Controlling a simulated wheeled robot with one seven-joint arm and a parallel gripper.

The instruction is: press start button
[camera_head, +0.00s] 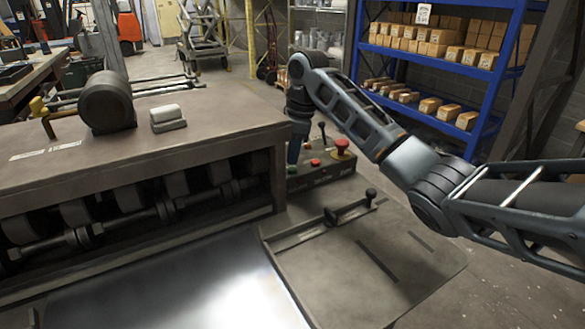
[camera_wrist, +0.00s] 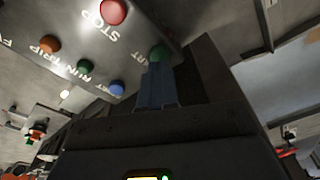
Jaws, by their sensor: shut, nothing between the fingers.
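The control panel (camera_head: 322,176) stands at the right end of the machine. In the wrist view the panel (camera_wrist: 60,20) carries a green button (camera_wrist: 158,52) with partly hidden lettering ending like "START" beside it. A red button (camera_wrist: 113,12) labelled STOP is next to it. My gripper (camera_wrist: 158,66) is shut and empty, its fingertips right at the green button and covering its lower part. I cannot tell whether they touch it. In the head view my gripper (camera_head: 293,162) points down over the panel's left end, by the green button (camera_head: 292,170).
Other buttons are close by: orange (camera_wrist: 49,43), a second green (camera_wrist: 85,66) and blue (camera_wrist: 117,88). A large red knob (camera_head: 341,147) and a black lever (camera_head: 322,132) rise from the panel. The machine's housing (camera_head: 230,125) lies directly left of my gripper.

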